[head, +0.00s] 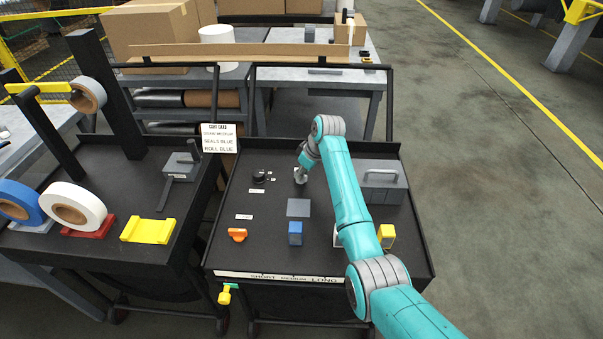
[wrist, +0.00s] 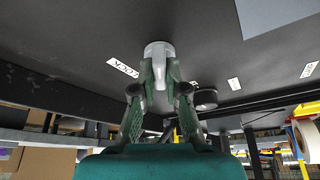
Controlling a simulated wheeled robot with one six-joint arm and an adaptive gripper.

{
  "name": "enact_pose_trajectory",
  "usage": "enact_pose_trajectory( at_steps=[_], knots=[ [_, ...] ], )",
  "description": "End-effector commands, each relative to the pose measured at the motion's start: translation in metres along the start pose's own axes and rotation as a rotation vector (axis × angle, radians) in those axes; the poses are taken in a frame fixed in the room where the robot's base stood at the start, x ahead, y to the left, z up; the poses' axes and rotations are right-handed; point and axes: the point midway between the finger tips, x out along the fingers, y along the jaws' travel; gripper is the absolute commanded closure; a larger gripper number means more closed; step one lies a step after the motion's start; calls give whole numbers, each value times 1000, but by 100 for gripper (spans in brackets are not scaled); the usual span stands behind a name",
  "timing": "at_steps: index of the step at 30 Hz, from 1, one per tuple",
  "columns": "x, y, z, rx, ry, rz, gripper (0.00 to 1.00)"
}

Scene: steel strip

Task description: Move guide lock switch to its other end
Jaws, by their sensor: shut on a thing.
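The guide lock switch appears to be the pale grey, round-ended piece (wrist: 159,50) between my fingertips in the wrist view. It stands out from the dark panel, close to a white label (wrist: 122,67) that seems to read LOCK. My gripper (wrist: 160,88) is shut on this piece, with one dark finger on each side. In the head view my gripper is at the end of the teal arm, low over the middle of the black cart top (head: 268,210). There the switch is small and largely covered by the arm, so I cannot tell which end it is at.
A black knob (head: 259,177) sits left of my gripper. An orange knob (head: 237,235), a grey plate (head: 298,207) and a blue block (head: 295,228) are nearer. A grey handled box (head: 381,187) and yellow block (head: 387,233) stand right of my arm.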

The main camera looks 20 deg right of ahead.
Motion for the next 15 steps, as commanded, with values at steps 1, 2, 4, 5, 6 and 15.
enact_pose_trajectory(
  at_steps=[1, 2, 4, 5, 6, 15],
  knots=[
    [0, 1, 0, -40, -1, -19, 100],
    [0, 1, 0, -66, -1, -28, 100],
    [0, 1, 0, -127, 0, -54, 100],
    [0, 2, 0, -153, -1, -64, 100],
    [0, 2, 0, -185, -2, -79, 100],
    [0, 2, 0, -401, -1, -168, 100]
  ],
)
